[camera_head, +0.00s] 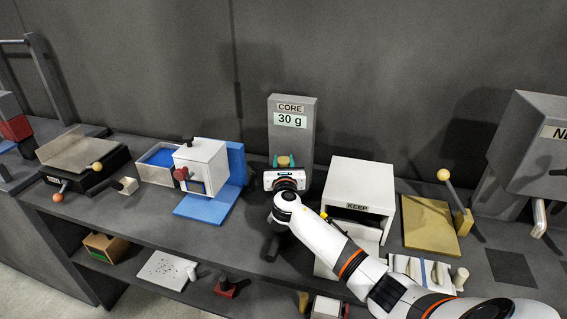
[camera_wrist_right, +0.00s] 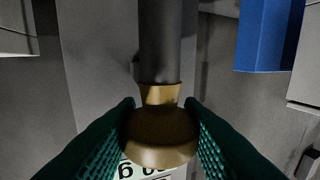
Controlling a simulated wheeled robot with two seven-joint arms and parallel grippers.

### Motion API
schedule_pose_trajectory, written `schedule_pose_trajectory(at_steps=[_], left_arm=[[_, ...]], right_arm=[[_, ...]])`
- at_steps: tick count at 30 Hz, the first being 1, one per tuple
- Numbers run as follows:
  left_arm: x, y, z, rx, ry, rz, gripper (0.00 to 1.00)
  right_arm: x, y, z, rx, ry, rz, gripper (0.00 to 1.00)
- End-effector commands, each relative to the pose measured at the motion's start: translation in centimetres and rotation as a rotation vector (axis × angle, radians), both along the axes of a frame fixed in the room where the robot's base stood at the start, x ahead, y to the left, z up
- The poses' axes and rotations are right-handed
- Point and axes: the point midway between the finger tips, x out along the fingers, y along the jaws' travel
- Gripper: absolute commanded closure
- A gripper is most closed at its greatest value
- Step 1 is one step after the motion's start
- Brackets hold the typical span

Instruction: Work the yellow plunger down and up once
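The yellow plunger (camera_head: 284,161) stands in front of the grey column (camera_head: 292,136) labelled CORE, whose display reads 30 g. In the head view its yellow top shows between the teal fingers of my right gripper (camera_head: 284,161). In the right wrist view the plunger's yellow knob (camera_wrist_right: 160,138) sits between the two ribbed green fingers of my right gripper (camera_wrist_right: 160,125), with both fingers against its sides. A dark shaft (camera_wrist_right: 160,45) runs from the knob. My right wrist hides the plunger's lower part in the head view. My left gripper is not in view.
A white box (camera_head: 360,182) labelled KEEP stands right of my wrist. A white block with a red knob (camera_head: 203,165) on a blue base stands left. A tan plate with a lever (camera_head: 430,222) is farther right. A lower shelf holds small items.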

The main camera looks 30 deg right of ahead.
Motion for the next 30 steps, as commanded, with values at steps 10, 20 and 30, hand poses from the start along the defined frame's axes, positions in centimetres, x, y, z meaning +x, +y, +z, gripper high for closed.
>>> schedule_pose_trajectory(at_steps=[10,20,30], left_arm=[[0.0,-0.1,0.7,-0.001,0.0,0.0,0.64],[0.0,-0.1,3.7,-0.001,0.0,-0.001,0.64],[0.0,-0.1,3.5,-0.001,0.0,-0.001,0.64]], right_arm=[[0.0,0.0,0.7,0.0,0.0,0.001,1.0],[0.0,0.0,3.8,0.001,-0.003,-0.001,1.0],[0.1,-0.1,3.8,-0.002,-0.008,-0.001,0.53]])
